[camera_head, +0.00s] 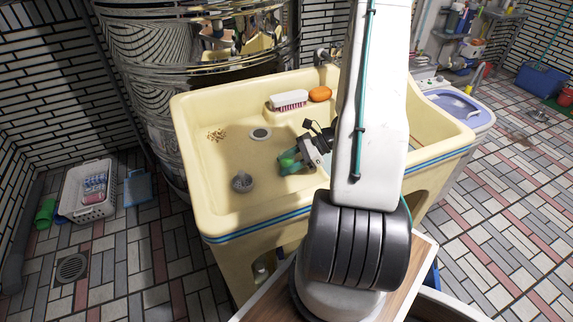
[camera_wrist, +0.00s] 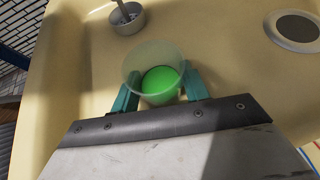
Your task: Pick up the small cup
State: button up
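A small translucent cup (camera_wrist: 152,62) with bright green at its bottom stands between my gripper's two teal fingers (camera_wrist: 160,88) in the wrist view. One finger is on each side of the cup, close to its wall. Whether both fingers press on it cannot be made out. In the head view my gripper (camera_head: 290,161) is low inside the cream basin (camera_head: 222,192), with the green of the cup (camera_head: 287,160) showing at its fingers. My arm hides part of the basin's right side.
A round metal drain fitting (camera_head: 242,182) and a drain hole (camera_head: 260,133) are in the basin. A brush (camera_head: 289,101) and an orange soap (camera_head: 320,94) lie on its back ledge. Brown bits (camera_head: 216,135) lie at the left. The left basin floor is mostly clear.

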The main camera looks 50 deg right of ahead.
jog(key=shift+r, duration=0.15)
jog(key=shift+r, duration=4.75)
jog(key=d+f+m+t+h, duration=0.2)
jog(key=d+m, duration=0.1)
jog(key=w+d+f+m+t+h, duration=0.1)
jog(key=m+h, duration=0.1)
jog(key=shift+w+d, duration=0.1)
jog(key=shift+d, duration=0.1)
jog(key=d+f+m+h, duration=0.1)
jog(key=d, duration=0.1)
jog(key=d+m+t+h, duration=0.1)
jog(key=d+m+h, duration=0.1)
jog(key=d+f+m+h, duration=0.1)
jog(key=d+m+h, duration=0.1)
jog(key=shift+d+f+t, duration=0.15)
jog(key=shift+f+t, duration=0.2)
jog(key=shift+t, duration=0.05)
jog(key=s+d+f+m+g+h, duration=0.2)
jog(key=s+d+f+m+h, duration=0.2)
jog(key=s+d+m+h, duration=0.2)
jog(key=d+m+h, duration=0.2)
jog(key=d, duration=0.2)
jog(key=shift+s+f, duration=0.35)
jog(key=shift+f, duration=0.05)
